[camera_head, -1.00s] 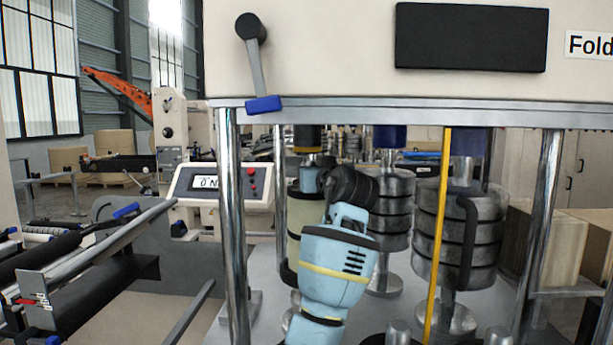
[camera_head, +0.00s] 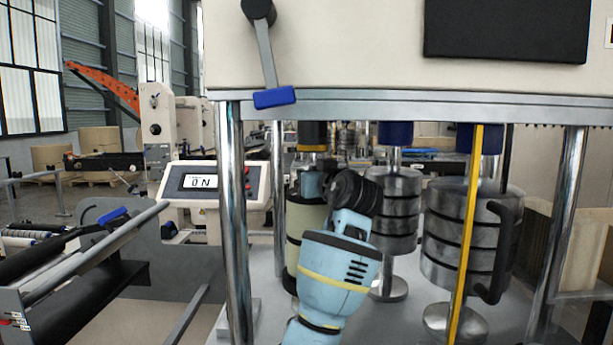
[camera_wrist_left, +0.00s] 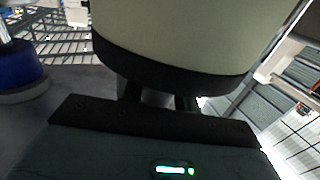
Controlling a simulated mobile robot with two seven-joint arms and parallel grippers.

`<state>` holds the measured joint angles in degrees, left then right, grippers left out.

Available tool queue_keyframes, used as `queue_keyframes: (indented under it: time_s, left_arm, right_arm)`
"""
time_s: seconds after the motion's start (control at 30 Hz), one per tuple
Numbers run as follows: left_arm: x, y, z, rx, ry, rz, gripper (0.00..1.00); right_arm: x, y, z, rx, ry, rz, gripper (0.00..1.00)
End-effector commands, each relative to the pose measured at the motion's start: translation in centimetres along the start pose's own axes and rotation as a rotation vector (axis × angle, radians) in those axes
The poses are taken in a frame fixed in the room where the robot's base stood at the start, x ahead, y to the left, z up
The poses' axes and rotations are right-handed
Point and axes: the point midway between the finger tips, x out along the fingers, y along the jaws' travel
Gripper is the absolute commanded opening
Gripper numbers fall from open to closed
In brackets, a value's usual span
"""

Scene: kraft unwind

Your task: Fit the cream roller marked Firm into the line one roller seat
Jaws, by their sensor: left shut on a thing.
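A cream roller (camera_head: 304,222) with dark ends stands upright under the machine frame in the head view, partly behind my light-blue left arm. In the left wrist view the cream roller (camera_wrist_left: 185,35) fills the top, with its black end band facing my left gripper (camera_wrist_left: 160,98). The dark fingers are shut at that end; their tips are partly hidden. A dark cylinder with a yellowish band (camera_head: 312,136) hangs above the roller in the head view. I cannot tell whether they touch. No Firm marking is readable, and I cannot make out which part is the line one seat. My right gripper is not in view.
Grey banded rollers (camera_head: 397,212) and (camera_head: 470,235) stand to the right on round bases. A yellow upright bar (camera_head: 467,225) and chrome posts (camera_head: 234,220) stand close by. A lever with a blue grip (camera_head: 274,98) hangs above. A display panel (camera_head: 200,182) is behind left.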

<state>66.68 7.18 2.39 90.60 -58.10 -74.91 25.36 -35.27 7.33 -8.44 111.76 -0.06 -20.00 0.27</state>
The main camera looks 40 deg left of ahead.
Motion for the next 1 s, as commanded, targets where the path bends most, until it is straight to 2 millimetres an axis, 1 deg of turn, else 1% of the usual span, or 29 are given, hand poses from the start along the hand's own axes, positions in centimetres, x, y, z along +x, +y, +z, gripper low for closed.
queue_keyframes:
  time_s: [0.03, 0.47, 0.5, 0.67, 0.9, 1.0]
  left_arm:
    - [-0.25, -0.08, -0.32, -0.006, 0.009, -0.001, 0.00]
    - [-0.34, -0.03, 0.03, -0.006, 0.008, -0.002, 0.00]
    - [-0.29, 0.03, 0.38, -0.003, 0.001, -0.002, 0.33]
    - [-0.28, 0.03, 0.35, -0.003, 0.001, -0.002, 0.53]
    - [-0.26, 0.05, 0.40, -0.002, 0.001, -0.002, 0.53]
    - [-0.29, 0.04, 0.06, -0.003, 0.002, -0.002, 0.53]
  right_arm:
    - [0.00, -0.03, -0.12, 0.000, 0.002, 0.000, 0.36]
    - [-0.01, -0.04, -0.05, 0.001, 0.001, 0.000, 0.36]
    - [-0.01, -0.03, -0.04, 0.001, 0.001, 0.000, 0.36]
    - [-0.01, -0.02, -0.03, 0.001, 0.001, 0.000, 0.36]
    - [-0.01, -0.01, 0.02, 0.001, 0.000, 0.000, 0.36]
    - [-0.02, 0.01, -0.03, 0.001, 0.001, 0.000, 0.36]
